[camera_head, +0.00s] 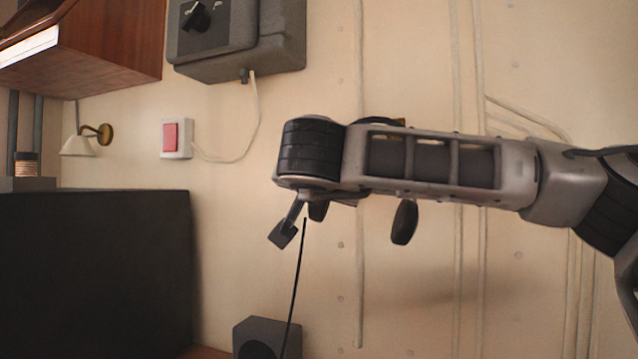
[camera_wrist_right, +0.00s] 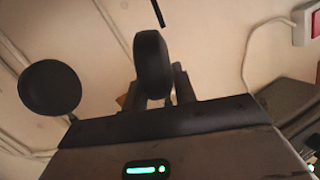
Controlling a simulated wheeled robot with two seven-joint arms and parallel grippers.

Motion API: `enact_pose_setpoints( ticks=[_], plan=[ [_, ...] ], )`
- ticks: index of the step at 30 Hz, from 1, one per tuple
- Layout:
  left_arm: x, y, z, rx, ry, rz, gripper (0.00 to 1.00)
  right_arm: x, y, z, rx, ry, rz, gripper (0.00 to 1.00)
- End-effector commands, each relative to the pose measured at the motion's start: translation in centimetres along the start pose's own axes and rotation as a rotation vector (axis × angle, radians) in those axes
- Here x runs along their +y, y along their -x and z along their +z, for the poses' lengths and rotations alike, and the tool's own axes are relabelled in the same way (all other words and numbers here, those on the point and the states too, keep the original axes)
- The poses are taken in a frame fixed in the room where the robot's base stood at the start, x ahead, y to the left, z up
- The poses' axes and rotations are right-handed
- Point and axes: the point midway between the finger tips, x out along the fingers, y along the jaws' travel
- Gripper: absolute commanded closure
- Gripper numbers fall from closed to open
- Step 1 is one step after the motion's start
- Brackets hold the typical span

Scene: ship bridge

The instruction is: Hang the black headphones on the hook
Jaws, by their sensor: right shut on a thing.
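The black headphones show as two dark ear cups below my right arm in the head view, one rounded cup (camera_head: 404,222) hanging clear. In the right wrist view one round cup (camera_wrist_right: 50,88) is at the left and the other cup (camera_wrist_right: 152,65) is edge-on, in front of my right gripper (camera_wrist_right: 180,88). My right gripper is shut on the headphones; the exact grip and the headband are mostly hidden. A small yellow-brown piece (camera_head: 395,122) shows behind my arm; I cannot tell whether it belongs to the hook. No hook is clearly visible. My left gripper is not in view.
A thin black rod (camera_head: 294,290) rises close below my right gripper, above a grey box (camera_head: 262,338). A red switch (camera_head: 177,137), wall lamp (camera_head: 85,142), grey wall box (camera_head: 240,45) and dark screen (camera_head: 95,275) are left. Pipes run up the wall at right.

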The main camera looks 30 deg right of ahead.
Motion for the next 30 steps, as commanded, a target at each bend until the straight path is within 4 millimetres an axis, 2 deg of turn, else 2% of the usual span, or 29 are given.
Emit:
enact_pose_setpoints(
  ticks=[7, 30],
  plan=[
    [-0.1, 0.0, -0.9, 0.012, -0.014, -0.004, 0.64, 0.4, -1.3, -0.3, 0.001, 0.000, 0.000, 0.89],
    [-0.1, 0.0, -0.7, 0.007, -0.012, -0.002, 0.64, 0.6, -1.7, -0.8, 0.002, 0.005, -0.002, 0.89]
  ],
)
